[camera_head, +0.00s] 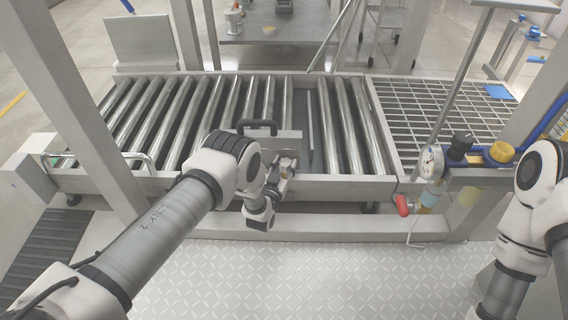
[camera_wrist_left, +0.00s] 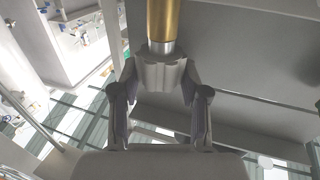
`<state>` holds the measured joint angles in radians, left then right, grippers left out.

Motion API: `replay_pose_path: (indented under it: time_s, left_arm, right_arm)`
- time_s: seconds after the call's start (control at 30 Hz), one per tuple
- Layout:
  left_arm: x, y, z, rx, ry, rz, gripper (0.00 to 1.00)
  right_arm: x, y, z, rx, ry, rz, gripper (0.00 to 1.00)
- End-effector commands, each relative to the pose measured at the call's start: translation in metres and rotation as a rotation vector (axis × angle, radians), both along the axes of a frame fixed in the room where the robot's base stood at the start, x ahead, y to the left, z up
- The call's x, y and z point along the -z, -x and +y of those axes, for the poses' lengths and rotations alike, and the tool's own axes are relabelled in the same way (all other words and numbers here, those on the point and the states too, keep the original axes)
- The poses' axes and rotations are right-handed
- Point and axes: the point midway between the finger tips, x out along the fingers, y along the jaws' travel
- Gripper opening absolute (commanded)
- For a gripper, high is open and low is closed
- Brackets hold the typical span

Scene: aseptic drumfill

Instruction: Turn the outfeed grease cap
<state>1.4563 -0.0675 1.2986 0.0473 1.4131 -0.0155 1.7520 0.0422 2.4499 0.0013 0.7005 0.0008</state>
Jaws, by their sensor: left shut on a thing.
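The outfeed grease cap (camera_wrist_left: 160,74) shows in the left wrist view as a grey piece with a silver collar and a brass-coloured cylinder (camera_wrist_left: 161,22) beyond it. My left gripper (camera_wrist_left: 160,88) has one finger on each side of the grey piece and is shut on it. In the head view my left gripper (camera_head: 284,172) is at the front rail of the roller conveyor, right of the picture's left arm. The cap is small there and mostly hidden by the gripper and wrist. My right gripper is out of view; only part of the right arm shows at the right edge.
The roller conveyor (camera_head: 190,178) runs across behind the gripper, with a black handle (camera_head: 257,124) just behind it. A pressure gauge (camera_head: 431,160), a red valve lever (camera_head: 402,205) and a yellow knob (camera_head: 502,152) stand at right. The plated floor (camera_head: 300,280) in front is clear.

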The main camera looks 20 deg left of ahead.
Motion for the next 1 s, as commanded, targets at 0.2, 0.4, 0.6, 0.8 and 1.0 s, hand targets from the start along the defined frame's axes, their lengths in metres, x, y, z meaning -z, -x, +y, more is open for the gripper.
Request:
replay_pose_path:
  time_s: [0.2,0.4,0.6,0.8,1.0]
  left_arm:
    - [0.000,-0.001,-0.005,-0.179,0.001,-0.002,0.10]
    - [0.002,-0.001,-0.006,-0.351,0.002,-0.002,0.10]
    - [0.002,-0.002,-0.006,-0.495,0.003,-0.003,0.10]
    - [0.002,-0.002,-0.006,-0.587,0.002,-0.001,0.10]
    - [0.000,-0.002,-0.006,-0.628,0.001,-0.001,0.10]
  right_arm:
    - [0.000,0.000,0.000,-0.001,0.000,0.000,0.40]
    - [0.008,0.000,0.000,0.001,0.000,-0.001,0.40]
    - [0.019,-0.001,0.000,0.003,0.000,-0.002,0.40]
    - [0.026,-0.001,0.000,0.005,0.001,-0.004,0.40]
    - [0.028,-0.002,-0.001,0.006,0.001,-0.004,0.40]
